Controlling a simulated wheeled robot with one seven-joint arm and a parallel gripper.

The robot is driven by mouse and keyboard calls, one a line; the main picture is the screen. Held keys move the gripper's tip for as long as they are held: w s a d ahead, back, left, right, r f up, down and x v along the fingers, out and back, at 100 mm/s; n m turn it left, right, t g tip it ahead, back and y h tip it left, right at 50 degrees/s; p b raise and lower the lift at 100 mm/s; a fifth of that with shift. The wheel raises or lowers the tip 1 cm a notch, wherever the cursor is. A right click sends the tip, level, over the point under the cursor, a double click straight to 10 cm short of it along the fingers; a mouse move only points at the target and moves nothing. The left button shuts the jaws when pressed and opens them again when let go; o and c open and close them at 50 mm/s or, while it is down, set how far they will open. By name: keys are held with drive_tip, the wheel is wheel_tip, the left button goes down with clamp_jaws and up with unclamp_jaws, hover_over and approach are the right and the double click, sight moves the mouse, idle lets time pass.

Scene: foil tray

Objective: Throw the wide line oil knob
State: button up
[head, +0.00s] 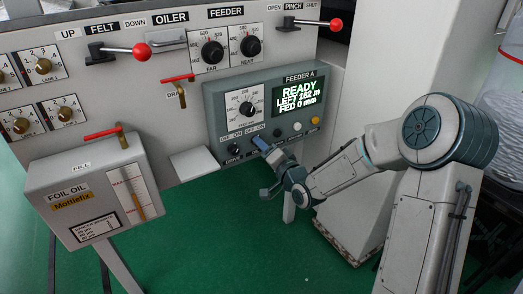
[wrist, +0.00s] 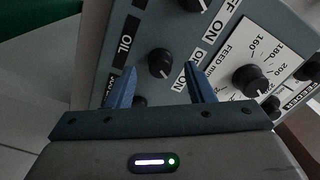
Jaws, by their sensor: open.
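The oil knob (wrist: 160,63) is a black round knob with a pale pointer mark, beside a black OIL label (wrist: 125,42) in the wrist view. It sits on the grey FEEDER A panel (head: 212,108). My gripper (wrist: 160,82) is open, its blue fingers spread on either side of the knob's line. The knob shows just beyond the fingertips, and I cannot tell whether they overlap it. In the head view my gripper covers the oil knob's place under the right-hand OFF ON label (head: 254,130).
A second black knob, marked DRIVE (head: 235,150), is close to the left. The feed dial (wrist: 250,80) is near the right finger. The panel's screen (head: 300,95) reads READY. A foil oil box (head: 95,200) stands at left. The green floor below is clear.

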drive_tip(key=shift+x, duration=0.8)
drive_tip(key=c, duration=1)
drive_tip(key=shift+n+b, duration=0.4)
drive_tip(key=shift+b, duration=0.05)
drive_tip(key=shift+n+b, duration=4.2)
drive_tip(key=shift+n, duration=1.3)
